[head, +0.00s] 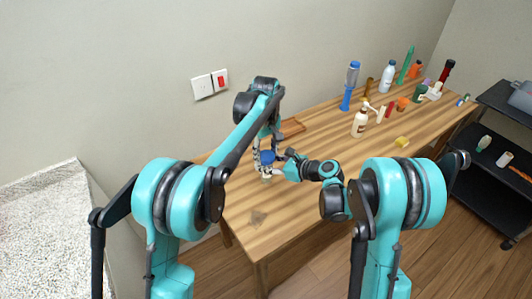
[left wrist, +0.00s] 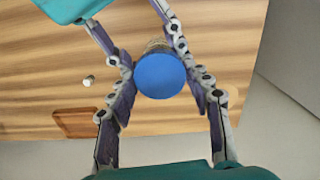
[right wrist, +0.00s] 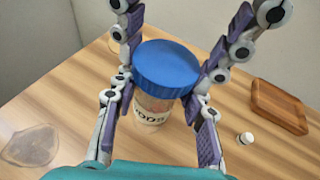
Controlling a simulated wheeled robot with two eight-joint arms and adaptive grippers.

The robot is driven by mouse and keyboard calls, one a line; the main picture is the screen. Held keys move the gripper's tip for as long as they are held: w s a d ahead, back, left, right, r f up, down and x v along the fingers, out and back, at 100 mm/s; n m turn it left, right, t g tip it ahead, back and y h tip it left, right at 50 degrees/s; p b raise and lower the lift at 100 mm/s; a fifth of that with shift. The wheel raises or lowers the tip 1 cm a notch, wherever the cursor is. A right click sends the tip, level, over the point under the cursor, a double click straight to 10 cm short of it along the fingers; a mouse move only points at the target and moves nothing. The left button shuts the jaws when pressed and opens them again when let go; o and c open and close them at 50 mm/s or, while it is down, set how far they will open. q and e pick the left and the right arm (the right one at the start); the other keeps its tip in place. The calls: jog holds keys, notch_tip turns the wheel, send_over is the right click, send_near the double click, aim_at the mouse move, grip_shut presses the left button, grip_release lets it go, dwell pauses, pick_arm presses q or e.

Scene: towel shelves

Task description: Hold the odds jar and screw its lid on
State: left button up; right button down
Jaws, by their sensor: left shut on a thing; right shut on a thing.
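The odds jar (right wrist: 150,112) stands upright at the table's near left end, its printed label partly visible in the right wrist view. The blue lid (right wrist: 166,68) is on its mouth; I cannot tell whether the threads are engaged. The lid hides most of the jar in the left wrist view (left wrist: 159,76). My left gripper (head: 266,153) is shut on the lid from above. My right gripper (right wrist: 158,95) is shut on the jar's body from the side, below the lid. In the head view the fingers partly hide both jar and lid (head: 268,157).
A wooden tray (right wrist: 277,105) and a small white-capped item (right wrist: 245,138) lie close by. A clear, flat piece (right wrist: 30,145) lies on the other side. Several bottles, including a pump bottle (head: 360,123), stand farther along the table. A black cart (head: 500,150) is at right.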

pick_arm(q)
jog(key=o, duration=1.3)
jog(key=shift+r, duration=2.3)
jog(key=shift+c, duration=0.3)
notch_tip(320, 180, up, 4)
jog(key=n, duration=0.3)
jog(key=shift+f, duration=0.25)
